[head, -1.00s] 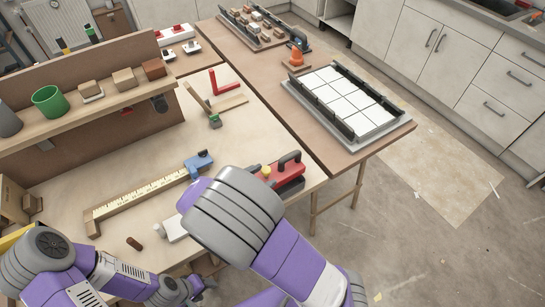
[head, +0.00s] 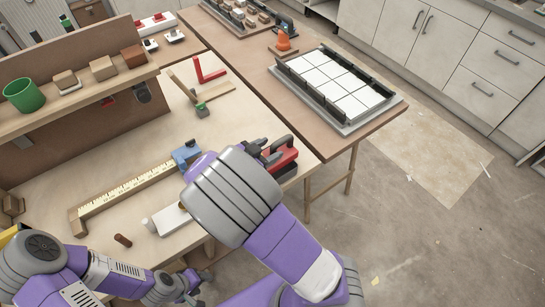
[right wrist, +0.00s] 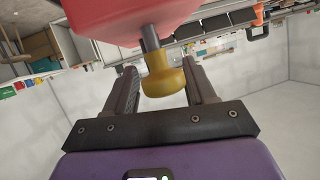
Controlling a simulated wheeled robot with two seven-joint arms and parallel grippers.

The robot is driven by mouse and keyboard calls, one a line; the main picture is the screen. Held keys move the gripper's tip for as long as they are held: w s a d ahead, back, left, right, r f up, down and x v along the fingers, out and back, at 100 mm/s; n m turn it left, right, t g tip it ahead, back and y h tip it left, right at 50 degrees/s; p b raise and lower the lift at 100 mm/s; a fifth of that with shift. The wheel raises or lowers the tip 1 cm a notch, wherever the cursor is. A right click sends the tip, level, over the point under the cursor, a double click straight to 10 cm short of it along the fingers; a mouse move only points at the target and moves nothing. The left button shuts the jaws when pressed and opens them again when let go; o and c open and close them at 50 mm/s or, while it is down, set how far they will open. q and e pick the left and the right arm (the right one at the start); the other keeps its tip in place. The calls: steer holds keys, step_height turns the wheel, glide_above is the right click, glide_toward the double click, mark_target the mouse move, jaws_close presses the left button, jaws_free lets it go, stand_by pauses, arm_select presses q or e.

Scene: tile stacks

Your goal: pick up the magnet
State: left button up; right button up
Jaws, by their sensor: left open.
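The magnet seems to be the red block with a black handle (head: 284,159), at the table's right edge beyond my right wrist; I cannot be sure. In the right wrist view a red body (right wrist: 120,14) fills the top, with a metal stem and yellow knob (right wrist: 163,80) pointing at my right gripper (right wrist: 159,66). Its fingers are apart, one on each side of the knob, with a gap visible at the left finger. My left gripper (head: 187,288) is low at the table's front edge, away from the red block, and open.
A ruler (head: 125,194) with a blue end lies left of my right wrist. A white block (head: 172,217) and a brown peg (head: 122,240) lie nearer. A shelf (head: 60,108) holds a green cup and blocks. A tile tray (head: 341,126) stands on the adjoining table.

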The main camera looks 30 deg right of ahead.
jaws_close()
stand_by(1.2)
